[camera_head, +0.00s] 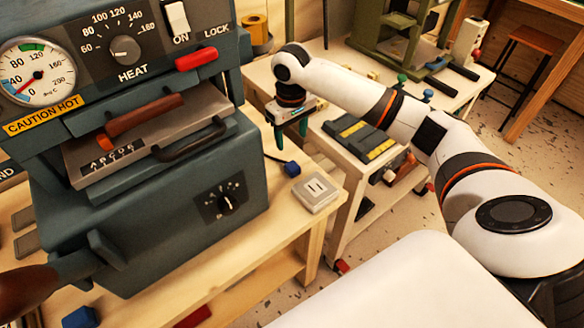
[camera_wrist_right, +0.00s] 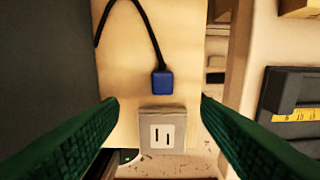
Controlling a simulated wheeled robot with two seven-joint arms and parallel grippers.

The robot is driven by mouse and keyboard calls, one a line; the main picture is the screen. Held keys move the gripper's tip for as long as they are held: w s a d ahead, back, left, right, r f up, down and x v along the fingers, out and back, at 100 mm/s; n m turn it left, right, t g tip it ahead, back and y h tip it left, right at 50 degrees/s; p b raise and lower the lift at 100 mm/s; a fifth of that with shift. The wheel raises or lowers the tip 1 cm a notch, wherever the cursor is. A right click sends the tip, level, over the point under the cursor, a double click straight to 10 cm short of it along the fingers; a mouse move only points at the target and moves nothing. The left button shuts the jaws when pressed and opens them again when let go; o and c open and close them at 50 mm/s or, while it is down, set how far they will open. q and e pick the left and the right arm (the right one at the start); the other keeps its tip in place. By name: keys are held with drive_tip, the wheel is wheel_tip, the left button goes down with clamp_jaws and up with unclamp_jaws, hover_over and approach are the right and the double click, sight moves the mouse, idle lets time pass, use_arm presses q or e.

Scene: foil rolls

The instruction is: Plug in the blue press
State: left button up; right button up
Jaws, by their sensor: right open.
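The blue-grey press (camera_head: 150,220) stands on the wooden bench at the left of the head view, with a gauge, a HEAT dial and a red LOCK lever. Its dark cord ends in a blue plug (camera_head: 291,168) lying on the bench. The plug also shows in the right wrist view (camera_wrist_right: 162,82), just beyond the socket. The grey socket box (camera_head: 315,193) with two slots lies near the bench's right edge; it shows in the right wrist view (camera_wrist_right: 163,132). My right gripper (camera_head: 291,139) is open and empty above the plug, its green fingers spread wide. My left gripper is not in view.
A white cart (camera_head: 345,200) with a dark yellow-marked case (camera_head: 360,137) stands right of the bench (camera_head: 290,225). A green press (camera_head: 400,45) stands on a table behind. A blue block (camera_head: 80,318) lies at the lower left. The bench around the socket is clear.

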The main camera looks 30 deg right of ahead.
hover_over(293, 166)
drive_tip(key=f, duration=0.6)
drive_tip(key=shift+a, duration=0.25)
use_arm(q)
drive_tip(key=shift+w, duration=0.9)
use_arm(e)
drive_tip(key=shift+w, duration=0.1)
drive_tip(key=shift+d+f, duration=0.2)
drive_tip(key=shift+f, duration=2.4)
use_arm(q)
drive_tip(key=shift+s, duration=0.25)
use_arm(e)
drive_tip(key=c, duration=1)
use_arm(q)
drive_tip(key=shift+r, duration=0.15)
use_arm(e)
wheel_tip(293, 166, up, 10)
drive_tip(key=shift+r, duration=0.1)
